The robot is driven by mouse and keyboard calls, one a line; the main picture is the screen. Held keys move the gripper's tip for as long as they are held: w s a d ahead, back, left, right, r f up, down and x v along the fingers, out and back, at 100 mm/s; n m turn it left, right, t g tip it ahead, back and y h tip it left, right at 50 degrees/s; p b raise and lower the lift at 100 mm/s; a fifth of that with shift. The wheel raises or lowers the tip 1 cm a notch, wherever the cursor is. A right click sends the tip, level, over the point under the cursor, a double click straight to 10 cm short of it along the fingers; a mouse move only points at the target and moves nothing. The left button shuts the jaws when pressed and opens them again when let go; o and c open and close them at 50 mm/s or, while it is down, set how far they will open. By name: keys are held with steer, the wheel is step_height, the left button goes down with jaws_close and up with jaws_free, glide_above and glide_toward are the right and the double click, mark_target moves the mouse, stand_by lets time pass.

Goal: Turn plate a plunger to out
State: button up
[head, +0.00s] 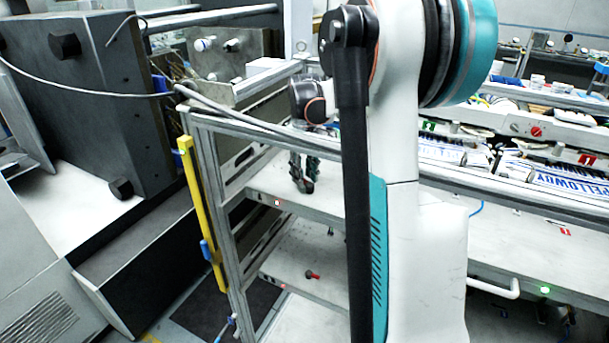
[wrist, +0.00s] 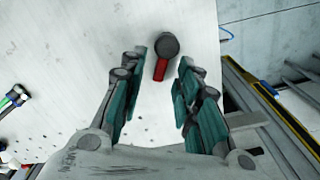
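In the wrist view a plunger with a round dark grey head (wrist: 168,45) and a red bar (wrist: 160,69) stands out from a pale plate (wrist: 75,60). My gripper (wrist: 163,78) is open, with one finger on each side of the red bar and clear space on both sides. How far the fingertips are from the plate is hard to tell. In the head view my gripper (head: 303,172) hangs at the upper plate (head: 325,204), and its fingers mostly hide the plunger there. No plate letter is readable.
A lower plate carries another red and black plunger (head: 312,274). A yellow post (head: 200,215) and metal frame stand at the left of the plates. Small green, blue and black parts (wrist: 14,98) lie at the left in the wrist view. My arm blocks the middle of the head view.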

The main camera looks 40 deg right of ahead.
step_height(320, 180, up, 12)
steer(key=shift+f, duration=0.2)
stand_by(0.6)
